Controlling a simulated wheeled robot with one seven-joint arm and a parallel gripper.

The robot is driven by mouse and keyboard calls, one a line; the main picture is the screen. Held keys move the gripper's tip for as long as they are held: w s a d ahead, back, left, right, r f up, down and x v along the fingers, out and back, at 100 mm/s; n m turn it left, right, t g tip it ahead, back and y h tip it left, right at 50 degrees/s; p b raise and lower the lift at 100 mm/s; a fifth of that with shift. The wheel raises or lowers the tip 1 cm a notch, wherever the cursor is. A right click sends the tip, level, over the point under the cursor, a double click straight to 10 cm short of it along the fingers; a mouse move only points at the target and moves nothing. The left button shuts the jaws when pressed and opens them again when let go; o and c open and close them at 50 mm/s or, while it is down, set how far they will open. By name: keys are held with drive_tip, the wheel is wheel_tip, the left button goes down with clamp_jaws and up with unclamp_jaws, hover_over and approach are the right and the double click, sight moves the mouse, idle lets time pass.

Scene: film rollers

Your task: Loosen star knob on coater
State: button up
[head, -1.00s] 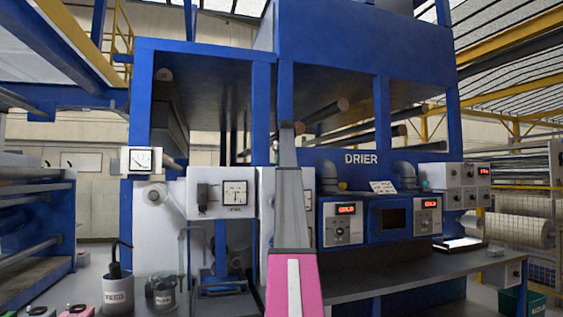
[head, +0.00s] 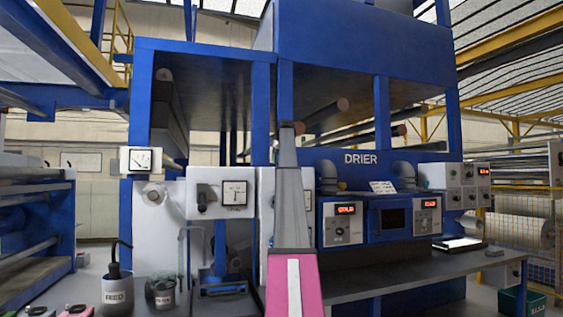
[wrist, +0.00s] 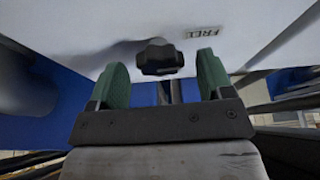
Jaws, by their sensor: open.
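In the wrist view a black star knob (wrist: 160,58) stands out from the underside edge of a white panel (wrist: 120,25). My gripper (wrist: 162,75) shows there with two green fingers spread apart. The knob lies between the fingertips in the picture, with a gap on both sides, and neither finger appears to touch it. A label reading "FREE" (wrist: 203,32) is on the panel, right of the knob. In the head view the white coater panels (head: 160,225) stand inside the blue frame, left of the drier. My gripper and the star knob cannot be made out there.
A feed pot (head: 118,293) and a second grey pot (head: 160,295) stand in front of the coater. The drier (head: 375,215) with its lit displays is to the right, above a long grey bench (head: 420,270). My pink and grey arm part crosses the centre.

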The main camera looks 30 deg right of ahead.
drive_tip(key=v, duration=1)
drive_tip(key=shift+r, duration=0.25)
